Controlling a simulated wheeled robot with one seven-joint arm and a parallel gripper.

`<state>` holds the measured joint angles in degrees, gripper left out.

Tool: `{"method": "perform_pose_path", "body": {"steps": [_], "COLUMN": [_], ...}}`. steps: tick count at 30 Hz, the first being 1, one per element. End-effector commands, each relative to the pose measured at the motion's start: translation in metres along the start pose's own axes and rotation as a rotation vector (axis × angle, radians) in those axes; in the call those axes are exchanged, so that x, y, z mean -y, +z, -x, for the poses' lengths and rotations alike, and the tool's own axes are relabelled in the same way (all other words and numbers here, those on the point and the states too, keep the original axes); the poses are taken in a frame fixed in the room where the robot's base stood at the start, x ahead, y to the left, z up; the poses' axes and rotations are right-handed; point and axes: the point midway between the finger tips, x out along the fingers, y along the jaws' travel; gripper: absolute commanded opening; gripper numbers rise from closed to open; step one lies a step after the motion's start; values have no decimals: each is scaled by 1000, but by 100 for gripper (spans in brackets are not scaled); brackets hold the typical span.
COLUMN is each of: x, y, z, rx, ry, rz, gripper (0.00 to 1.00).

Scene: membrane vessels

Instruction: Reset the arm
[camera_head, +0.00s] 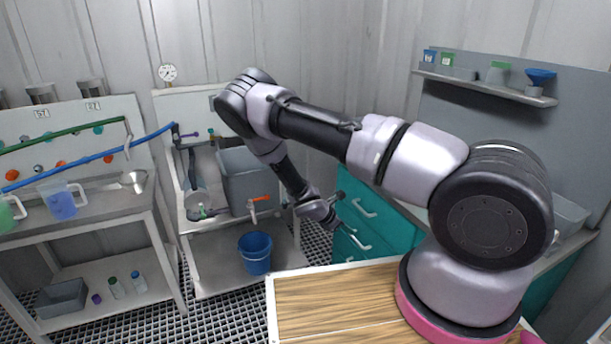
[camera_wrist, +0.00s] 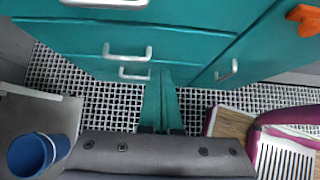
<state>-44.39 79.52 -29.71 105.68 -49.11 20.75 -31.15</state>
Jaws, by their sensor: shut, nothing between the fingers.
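My arm reaches out over the wooden top and bends down at the elbow. My gripper (camera_head: 334,226) hangs in front of the teal drawer cabinet (camera_head: 372,216), to the right of the blue bucket (camera_head: 255,252). In the wrist view my gripper (camera_wrist: 161,78) shows two fingers side by side, pressed together and empty, over the grid floor (camera_wrist: 205,98). The teal drawers (camera_wrist: 75,42) with pale handles fill the top of that view.
A sink unit with a grey bin (camera_head: 248,178) stands left of my gripper. A bench with jugs (camera_head: 62,200) and pipes is further left. A wall shelf (camera_head: 485,84) holds small containers at right. The wooden top (camera_head: 330,305) looks clear.

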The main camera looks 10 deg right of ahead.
Motion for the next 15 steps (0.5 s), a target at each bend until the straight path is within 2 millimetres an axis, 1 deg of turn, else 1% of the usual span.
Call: {"method": "perform_pose_path", "body": {"steps": [2, 5, 8, 9, 14, 15], "x": [-4, -11, -18, -20, -23, -22], "y": [6, 21, 44, 54, 97, 109], "z": [10, 32, 65, 78, 132, 145], "rx": [-17, -55, -111, -135, -231, -255], "ry": [-3, -20, -47, -60, -116, -131], "rz": [-47, -165, -331, -401, -670, -733], "gripper": [0, 0, 0, 0, 0, 0]}}
